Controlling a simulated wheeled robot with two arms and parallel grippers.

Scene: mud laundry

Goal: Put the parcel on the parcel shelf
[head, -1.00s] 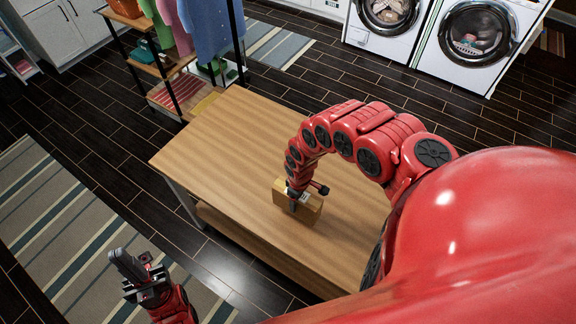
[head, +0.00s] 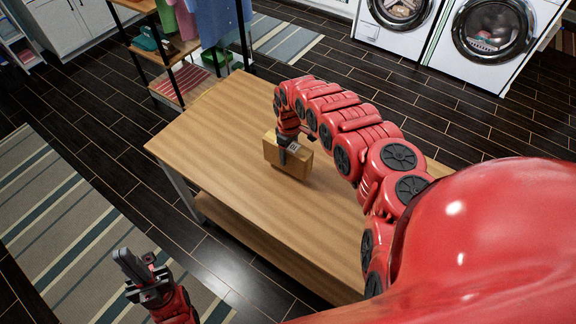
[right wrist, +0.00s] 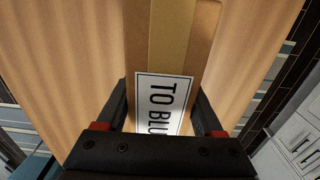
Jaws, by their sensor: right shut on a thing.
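The parcel, a brown cardboard box (head: 275,150), is at the middle of the wooden table (head: 240,210) in the head view. It looks raised a little above the tabletop. My right gripper (head: 290,148) is shut on it from above. In the right wrist view, the box (right wrist: 165,40) sits between the two fingers (right wrist: 163,115), with a white label (right wrist: 163,95) reading "TO BLU" and the rest hidden. My left gripper (head: 140,270) hangs empty over the floor at the lower left, its jaw gap unclear. I cannot tell which shelf is the parcel shelf.
A black-framed rack (head: 180,80) with wooden shelves and hanging clothes stands beyond the table's far left corner. A white shelf unit (head: 20,45) is at the far left. Washing machines (head: 490,40) stand at the back right. The tabletop around the parcel is clear.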

